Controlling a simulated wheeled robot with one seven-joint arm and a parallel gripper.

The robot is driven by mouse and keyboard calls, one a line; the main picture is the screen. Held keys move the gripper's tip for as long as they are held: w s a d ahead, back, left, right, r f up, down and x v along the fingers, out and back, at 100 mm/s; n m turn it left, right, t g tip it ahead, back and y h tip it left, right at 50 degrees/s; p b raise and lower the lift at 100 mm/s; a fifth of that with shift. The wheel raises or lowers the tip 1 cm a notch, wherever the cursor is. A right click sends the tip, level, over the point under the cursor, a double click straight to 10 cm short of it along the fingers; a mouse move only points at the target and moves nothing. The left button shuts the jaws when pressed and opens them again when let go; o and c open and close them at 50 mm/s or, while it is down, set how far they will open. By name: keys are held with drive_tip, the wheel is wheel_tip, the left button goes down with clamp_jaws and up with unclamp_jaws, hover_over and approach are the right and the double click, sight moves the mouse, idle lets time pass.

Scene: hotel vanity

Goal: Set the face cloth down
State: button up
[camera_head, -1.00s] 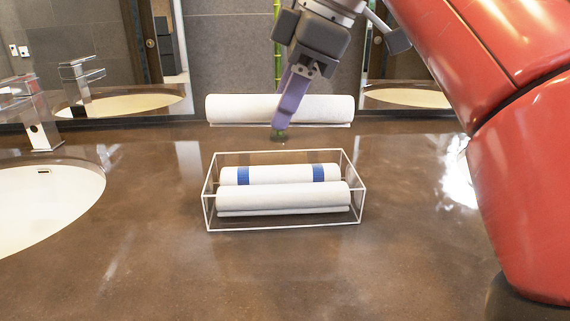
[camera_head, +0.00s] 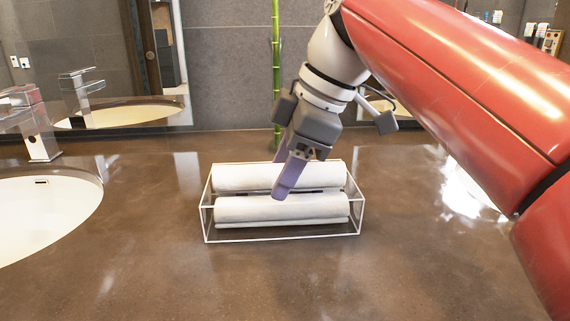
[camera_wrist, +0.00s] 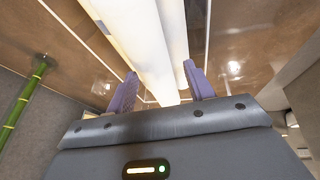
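The face cloth, a plain white roll (camera_head: 235,178), lies lengthwise across the back half of the wire-framed clear tray (camera_head: 203,222). My gripper (camera_head: 281,190) points down over the tray, with one purple finger in front of this roll. In the wrist view my two fingers (camera_wrist: 160,85) stand either side of a white roll (camera_wrist: 150,45), close against it. A second white roll (camera_head: 320,207) lies along the tray's front. The blue-banded roll is mostly hidden behind and beneath; a small blue patch shows in the wrist view. I cannot see whether the face cloth rests on it.
A white sink (camera_head: 45,215) is set into the brown counter (camera_head: 140,260) at the left, with a chrome tap (camera_head: 38,130). A green bamboo stalk (camera_head: 276,60) stands behind the tray. The counter in front of the tray is clear.

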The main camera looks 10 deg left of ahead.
drive_tip(key=shift+o, duration=1)
